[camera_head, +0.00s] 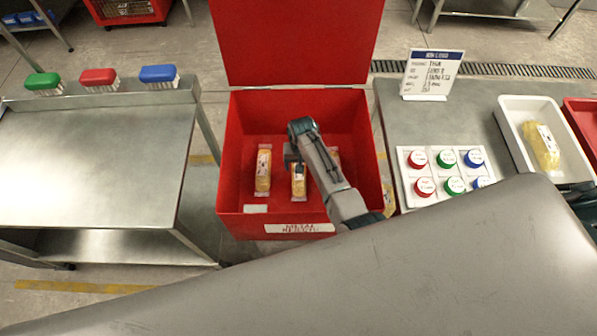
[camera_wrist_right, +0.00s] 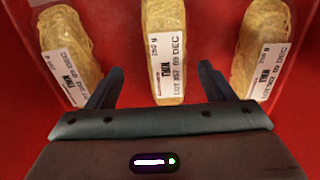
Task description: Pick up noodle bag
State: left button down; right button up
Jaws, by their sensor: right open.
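Three yellow noodle bags with white printed labels lie in a row in the open red bin (camera_head: 235,140): a left bag (camera_head: 263,178), a middle bag (camera_head: 299,188) and a right bag (camera_head: 336,156) partly hidden by my arm. My right gripper (camera_head: 294,160) is inside the bin over the middle bag. In the right wrist view my right gripper (camera_wrist_right: 160,78) is open, its fingers pointing to either side of the middle bag (camera_wrist_right: 164,40). The left bag (camera_wrist_right: 68,50) and right bag (camera_wrist_right: 262,45) lie outside the fingers.
On the right bench stand a white tray (camera_head: 508,118) holding another noodle bag (camera_head: 544,150), a red tray (camera_head: 585,112), a panel of coloured buttons (camera_head: 440,172) and a sign (camera_head: 432,72). Several brushes (camera_head: 100,78) sit behind the bare left table (camera_head: 90,150). The bin's raised lid (camera_head: 296,40) stands behind it.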

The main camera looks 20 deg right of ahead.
jog(key=shift+w+a+f, duration=0.15)
jog(key=shift+w+f, duration=0.05)
jog(key=shift+f, duration=0.3)
jog(key=shift+w+a+f, duration=0.1)
jog(key=shift+f, duration=1.1)
jog(key=shift+w+a+f, duration=0.1)
jog(key=shift+f, duration=1.05)
jog(key=shift+s, duration=0.1)
jog(key=c, duration=1.2)
